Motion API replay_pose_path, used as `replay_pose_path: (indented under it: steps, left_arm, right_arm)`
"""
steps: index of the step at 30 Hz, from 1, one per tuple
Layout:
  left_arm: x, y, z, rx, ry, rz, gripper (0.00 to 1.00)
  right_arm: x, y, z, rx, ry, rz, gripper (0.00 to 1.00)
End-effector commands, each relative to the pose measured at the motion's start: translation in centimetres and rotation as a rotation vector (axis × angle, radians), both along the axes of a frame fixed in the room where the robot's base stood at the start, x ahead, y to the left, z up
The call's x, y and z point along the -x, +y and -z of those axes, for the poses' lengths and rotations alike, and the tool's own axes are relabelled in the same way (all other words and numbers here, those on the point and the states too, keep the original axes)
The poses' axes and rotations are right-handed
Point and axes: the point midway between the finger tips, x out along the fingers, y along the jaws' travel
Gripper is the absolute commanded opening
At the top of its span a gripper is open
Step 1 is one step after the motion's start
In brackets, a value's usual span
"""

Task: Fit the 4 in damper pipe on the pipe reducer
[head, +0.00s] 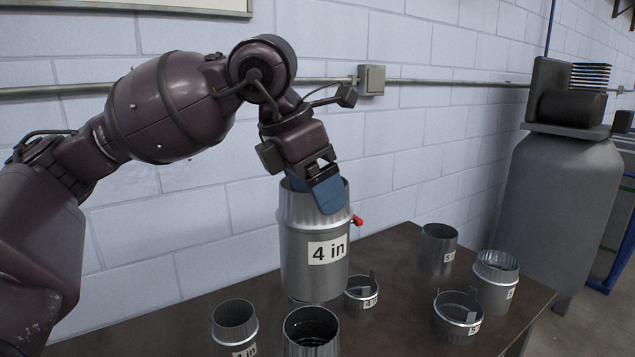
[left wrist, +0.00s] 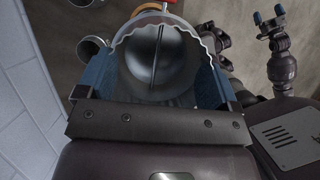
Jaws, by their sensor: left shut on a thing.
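The 4 in damper pipe (head: 318,262) is a grey metal cylinder with a "4 in" label and a small red handle on its right side. My left gripper (head: 318,190) is shut on its upper wall and holds it upright above the table. The left wrist view looks into the damper pipe (left wrist: 155,60), with its wavy rim and the damper plate inside. An open round metal piece (head: 311,335) stands just in front of and below the pipe; its label is out of frame, so I cannot tell if it is the pipe reducer. My right gripper (left wrist: 268,15) is open and empty in the left wrist view.
A "4 in" piece (head: 235,325) stands at the front left of the dark table (head: 400,270). A short ring-like piece (head: 361,294) is right of the held pipe, with several labelled pieces farther right. A white block wall (head: 420,130) runs behind.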

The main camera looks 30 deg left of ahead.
Motion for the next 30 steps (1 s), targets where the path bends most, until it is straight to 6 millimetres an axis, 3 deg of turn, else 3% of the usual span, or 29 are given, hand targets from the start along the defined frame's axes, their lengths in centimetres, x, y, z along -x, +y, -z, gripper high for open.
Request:
replay_pose_path:
  steps: [13,30]
  left_arm:
    - [0.3,0.3,0.8,0.000,-0.001,-0.038,0.40]
    - [0.3,0.3,3.5,0.000,0.000,-0.038,0.40]
  right_arm:
    - [-0.4,0.0,0.2,0.000,-0.008,-0.002,1.00]
    - [-0.7,0.1,1.1,0.000,-0.017,-0.004,1.00]
